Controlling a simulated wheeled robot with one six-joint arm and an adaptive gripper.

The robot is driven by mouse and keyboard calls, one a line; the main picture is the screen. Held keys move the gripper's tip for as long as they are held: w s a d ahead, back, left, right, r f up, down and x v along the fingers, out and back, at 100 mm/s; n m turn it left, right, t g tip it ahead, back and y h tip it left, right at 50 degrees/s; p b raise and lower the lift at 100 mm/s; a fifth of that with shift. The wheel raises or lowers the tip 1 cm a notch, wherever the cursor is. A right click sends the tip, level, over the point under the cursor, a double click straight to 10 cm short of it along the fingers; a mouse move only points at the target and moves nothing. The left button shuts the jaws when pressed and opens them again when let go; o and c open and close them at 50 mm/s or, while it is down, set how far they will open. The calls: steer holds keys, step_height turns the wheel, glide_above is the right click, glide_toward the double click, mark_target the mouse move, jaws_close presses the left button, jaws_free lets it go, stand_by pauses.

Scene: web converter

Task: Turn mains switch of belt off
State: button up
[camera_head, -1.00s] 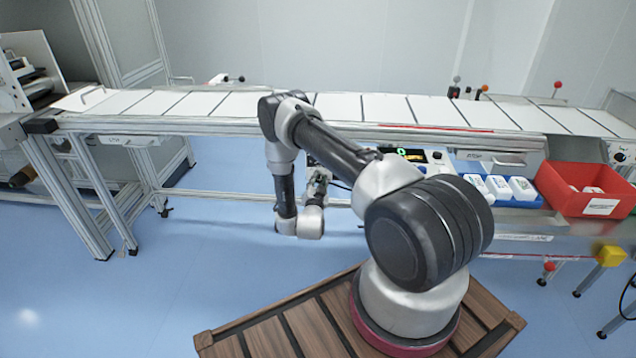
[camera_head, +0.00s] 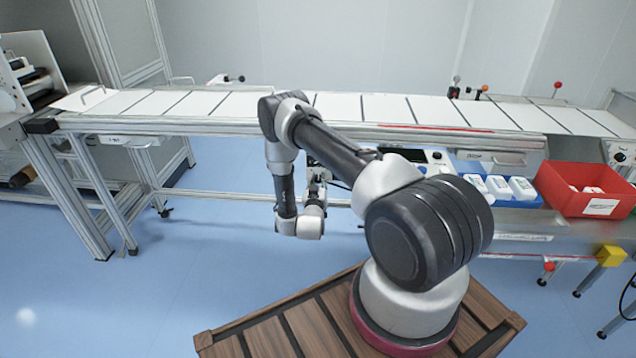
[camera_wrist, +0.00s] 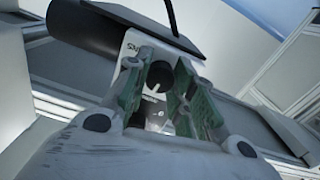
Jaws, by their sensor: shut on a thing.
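The mains switch is a round black knob (camera_wrist: 159,76) with a light mark, on a pale panel in the wrist view. My gripper (camera_wrist: 163,88) has its two green-padded fingers shut on the knob, one on each side. The fingers hide parts of it. In the head view my gripper (camera_head: 317,184) is small, below the belt's front rail, and the arm hides the switch there. The belt (camera_head: 345,105) runs across the back with white sheets on it.
A control box with a dark display (camera_head: 408,154) sits under the belt. A red bin (camera_head: 582,205) and a blue tray with white bottles (camera_head: 499,186) stand to the right. Clear blue floor (camera_head: 180,270) lies to the left.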

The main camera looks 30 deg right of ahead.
steer(key=n, duration=0.5)
steer(key=shift+f, duration=0.1)
steer(key=n, duration=0.5)
steer(key=shift+s+n, duration=0.1)
steer(key=shift+n, duration=0.2)
stand_by(0.3)
steer(key=o, duration=1)
steer(key=shift+o, duration=0.2)
steer(key=v, duration=1.2)
